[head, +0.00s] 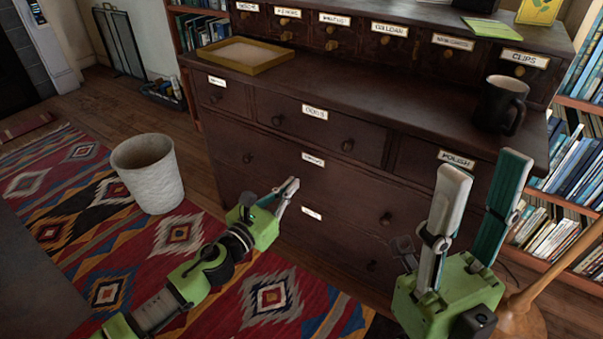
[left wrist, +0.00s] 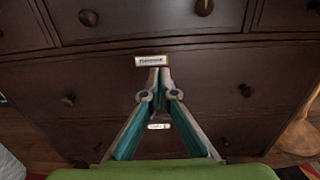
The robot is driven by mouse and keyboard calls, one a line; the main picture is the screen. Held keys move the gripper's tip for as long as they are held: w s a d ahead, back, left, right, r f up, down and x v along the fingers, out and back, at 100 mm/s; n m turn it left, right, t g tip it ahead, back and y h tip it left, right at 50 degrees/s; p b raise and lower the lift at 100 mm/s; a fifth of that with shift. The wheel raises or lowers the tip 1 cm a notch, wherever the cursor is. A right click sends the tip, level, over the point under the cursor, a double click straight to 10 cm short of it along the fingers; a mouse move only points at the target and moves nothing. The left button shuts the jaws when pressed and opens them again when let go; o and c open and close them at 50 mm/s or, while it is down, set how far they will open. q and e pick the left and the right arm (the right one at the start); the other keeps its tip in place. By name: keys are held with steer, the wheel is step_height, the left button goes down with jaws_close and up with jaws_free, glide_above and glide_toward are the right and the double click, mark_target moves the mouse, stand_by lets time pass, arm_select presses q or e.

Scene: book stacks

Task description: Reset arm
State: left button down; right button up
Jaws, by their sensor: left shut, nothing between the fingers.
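My left gripper (head: 288,188) is in front of the dark wooden chest of drawers (head: 340,185), with its arm reaching in from the lower left. In the left wrist view its two fingers (left wrist: 155,82) meet at the tips, with nothing between them, before the labelled drawer fronts (left wrist: 95,82). I cannot tell whether the tips touch the drawer front. My right gripper (head: 486,170) stands upright at the lower right, in front of the chest. Its two fingers are spread apart with nothing between them.
A yellow-rimmed tray (head: 243,68) and a dark mug (head: 500,105) sit on the chest's top. A white wastebasket (head: 148,175) stands left on the patterned rug (head: 175,235). Bookshelves (head: 570,165) are at the right. A wooden stand (head: 555,262) rises at the lower right.

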arm_select(q)
steer(key=v, duration=0.3)
steer(key=shift+s+r, duration=0.1)
steer(key=shift+s, duration=0.15)
